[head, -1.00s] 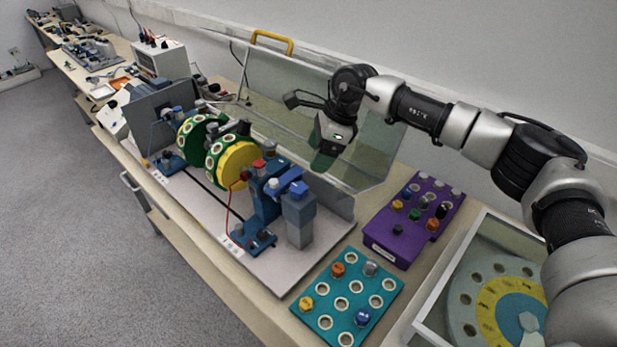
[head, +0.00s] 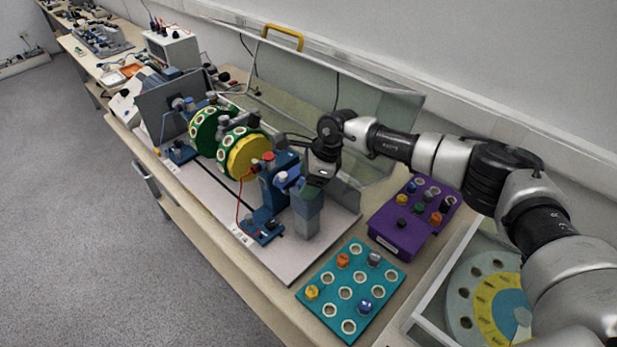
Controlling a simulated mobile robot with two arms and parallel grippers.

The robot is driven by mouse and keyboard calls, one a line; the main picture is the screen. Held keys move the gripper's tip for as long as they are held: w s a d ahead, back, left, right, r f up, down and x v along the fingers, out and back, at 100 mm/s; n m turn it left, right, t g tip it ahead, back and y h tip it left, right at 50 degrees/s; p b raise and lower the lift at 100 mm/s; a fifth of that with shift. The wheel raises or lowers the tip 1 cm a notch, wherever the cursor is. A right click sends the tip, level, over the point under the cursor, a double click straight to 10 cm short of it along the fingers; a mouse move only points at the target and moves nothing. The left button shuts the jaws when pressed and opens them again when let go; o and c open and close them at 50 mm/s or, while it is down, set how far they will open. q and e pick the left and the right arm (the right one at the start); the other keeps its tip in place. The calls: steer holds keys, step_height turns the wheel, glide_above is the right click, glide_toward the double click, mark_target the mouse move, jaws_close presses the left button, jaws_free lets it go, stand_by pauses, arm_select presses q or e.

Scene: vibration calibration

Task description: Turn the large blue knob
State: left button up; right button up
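The blue and yellow-green vibration rig stands on a pale base plate (head: 215,205) on the bench. At its near end is a blue-grey post (head: 305,218). A large blue knob showed on top of this post earlier; now my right gripper (head: 312,184) covers that spot. The gripper points down at the post top, and I cannot tell whether it touches the knob or whether its fingers are open. A smaller pale knob (head: 281,177) sits just left of it. A small blue knob (head: 365,306) is on the teal board (head: 328,294). My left gripper is not in view.
A purple box (head: 397,238) with several coloured knobs stands right of the rig. A clear raised cover with a yellow handle (head: 283,36) stands behind it. A framed case with a dial (head: 462,300) is at the lower right. Grey floor is free at left.

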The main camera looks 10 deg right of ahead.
steer(key=c, duration=0.9)
steer(key=shift+o, duration=0.2)
steer(key=shift+m, duration=0.4)
steer(key=m+t, duration=0.1)
steer(key=m, duration=0.1)
steer(key=shift+m+b, duration=0.3)
steer(key=shift+m, duration=0.1)
steer(key=m+t+h+b, duration=0.1)
steer(key=m, duration=0.1)
steer(key=shift+m, duration=0.3)
steer(key=m+t+h+b, duration=0.1)
steer(key=m+b, duration=0.1)
steer(key=m, duration=0.1)
steer(key=shift+s+a, duration=0.1)
steer(key=shift+a, duration=0.05)
steer(key=shift+r+m+t+h+b, duration=0.1)
steer(key=shift+m+t+h+b, duration=0.3)
steer(key=shift+m+b, duration=0.95)
